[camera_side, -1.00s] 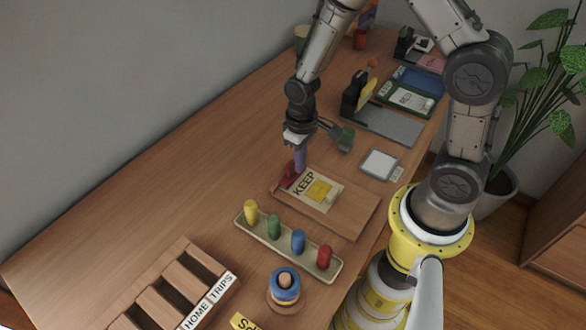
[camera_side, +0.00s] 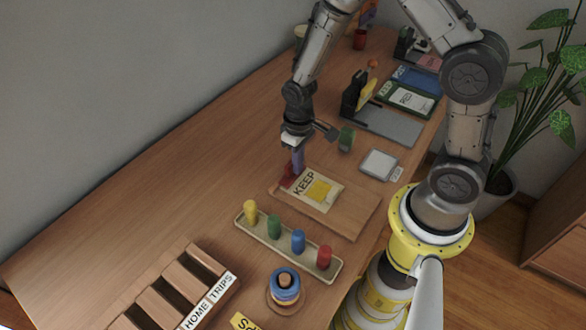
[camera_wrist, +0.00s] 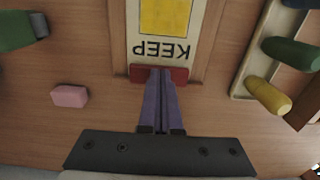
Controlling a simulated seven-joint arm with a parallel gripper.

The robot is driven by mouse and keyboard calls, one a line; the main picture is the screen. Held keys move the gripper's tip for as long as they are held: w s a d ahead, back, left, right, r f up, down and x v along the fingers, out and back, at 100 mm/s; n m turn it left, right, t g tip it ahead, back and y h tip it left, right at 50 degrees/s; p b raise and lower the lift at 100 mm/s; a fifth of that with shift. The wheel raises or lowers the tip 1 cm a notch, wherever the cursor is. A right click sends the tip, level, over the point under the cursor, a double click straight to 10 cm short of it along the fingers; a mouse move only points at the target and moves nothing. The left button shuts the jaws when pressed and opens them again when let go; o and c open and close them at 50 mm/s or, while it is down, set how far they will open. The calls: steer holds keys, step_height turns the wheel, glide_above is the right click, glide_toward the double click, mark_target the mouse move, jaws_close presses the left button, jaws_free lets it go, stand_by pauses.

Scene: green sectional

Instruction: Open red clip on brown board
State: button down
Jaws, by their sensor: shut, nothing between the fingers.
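The brown board (camera_side: 348,222) lies flat on the table in the side view. A sheet marked KEEP with a yellow square (camera_side: 318,191) lies on it. The red clip (camera_side: 288,178) sits at the board's far-left edge, at the KEEP end of the sheet. In the wrist view the red clip (camera_wrist: 180,75) shows on both sides of my fingertips, its middle hidden behind them. My gripper (camera_wrist: 159,80) has purple fingers, shut together with nothing between them. In the side view my gripper (camera_side: 297,172) points down at the clip, seemingly touching it; contact is hard to confirm.
A tray (camera_side: 262,234) with several coloured pegs stands in front of the board. A pink block (camera_wrist: 69,96) lies beside it in the wrist view. A green object (camera_side: 346,139) and a grey-framed pad (camera_side: 380,165) are behind.

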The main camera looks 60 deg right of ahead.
mark_target(298, 179)
steer(key=shift+w, duration=0.5)
steer(key=shift+w, duration=0.35)
steer(key=shift+s, duration=0.15)
steer(key=shift+s+r, duration=0.5)
steer(key=shift+s, duration=0.25)
steer(key=shift+r, duration=3)
